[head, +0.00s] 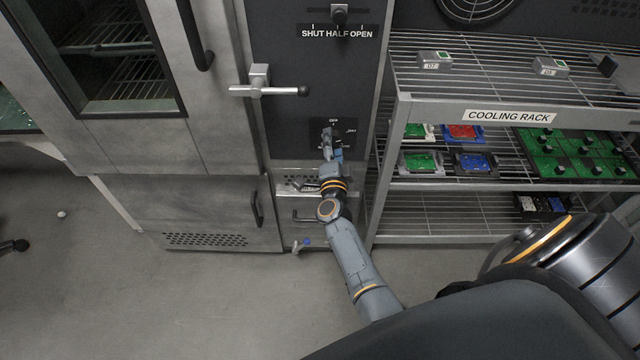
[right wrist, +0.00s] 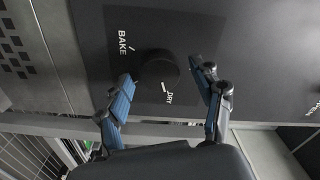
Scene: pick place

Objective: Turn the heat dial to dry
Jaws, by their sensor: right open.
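The heat dial is a round black knob (right wrist: 157,69) on a dark square plate in the right wrist view. White labels BAKE and DRY stand at its left and lower right, with a white mark beside DRY. I cannot clearly tell where the knob points. My right gripper (right wrist: 161,72) is open, with one blue-grey finger on each side of the knob; contact is not clear. In the head view my right gripper (head: 329,143) is at the dial plate (head: 347,124) on the dark panel and partly hides the knob. My left gripper is not in view.
A lever handle (head: 270,90) sticks out left of the dial. A SHUT/HALF/OPEN slider (head: 339,13) is above. A cooling rack (head: 400,112) with boards stands close on the right. An oven door with a window is at the left.

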